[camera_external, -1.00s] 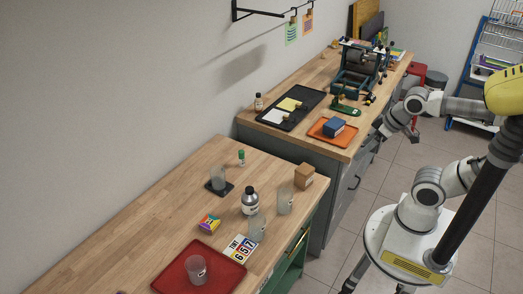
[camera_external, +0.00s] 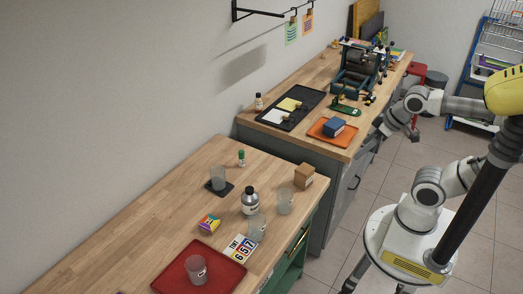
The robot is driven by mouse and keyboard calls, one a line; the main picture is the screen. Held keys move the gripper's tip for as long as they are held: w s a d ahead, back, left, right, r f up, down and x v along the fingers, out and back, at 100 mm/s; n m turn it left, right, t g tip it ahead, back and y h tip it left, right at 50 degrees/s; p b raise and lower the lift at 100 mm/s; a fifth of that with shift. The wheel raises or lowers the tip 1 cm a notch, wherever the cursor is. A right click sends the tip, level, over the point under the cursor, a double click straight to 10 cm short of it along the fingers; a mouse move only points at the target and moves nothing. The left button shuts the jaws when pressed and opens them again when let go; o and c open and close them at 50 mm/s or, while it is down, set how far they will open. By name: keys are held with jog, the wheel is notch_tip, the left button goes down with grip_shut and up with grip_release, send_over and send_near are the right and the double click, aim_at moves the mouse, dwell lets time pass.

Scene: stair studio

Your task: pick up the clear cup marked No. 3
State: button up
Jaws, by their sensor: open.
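Several clear cups stand on the near wooden table. One cup (camera_external: 196,270) is on the red tray (camera_external: 222,262). Another cup (camera_external: 257,227) stands by the number card, and one (camera_external: 285,201) is near the cardboard box. A further cup (camera_external: 217,178) stands on a small dark coaster (camera_external: 227,190). The cup on the tray has a small label; the markings are too small to read, so I cannot tell which is No. 3. My gripper (camera_external: 377,131) is beside the far counter's front edge, far from the cups. It looks empty; its fingers are small in this view.
A grey-capped bottle (camera_external: 250,202), a colourful box (camera_external: 209,223), a number card (camera_external: 241,248), a green-capped vial (camera_external: 241,158) and a cardboard box (camera_external: 304,175) stand around the cups. The far counter (camera_external: 312,136) holds trays and a roller press (camera_external: 358,70). The near table's left part is clear.

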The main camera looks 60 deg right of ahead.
notch_tip(320, 180, up, 5)
jog(key=w+a+f+m+t+y+b, duration=0.15)
jog(key=w+a+m+y+b, duration=0.25)
jog(key=w+m+b, duration=0.8)
jog(key=w+a+r+m+t+y+b, duration=0.1)
jog(key=w+a+m+t+y+b, duration=0.45)
jog(key=m, duration=1.05)
jog(key=g+b, duration=0.1)
jog(key=g, duration=0.1)
send_near(277, 209)
jog(key=shift+h, duration=0.45)
jog(key=w+r, duration=0.1)
jog(key=w+a+r, duration=0.1)
jog(key=r, duration=0.1)
jog(key=shift+a+r, duration=0.15)
jog(key=shift+w+a+f, duration=0.25)
jog(key=shift+f, duration=0.2)
jog(key=b+x, duration=0.2)
jog(key=x, duration=0.4)
jog(key=shift+w+a+f, duration=0.1)
jog(key=shift+w+a, duration=0.15)
jog(key=c, duration=1.3)
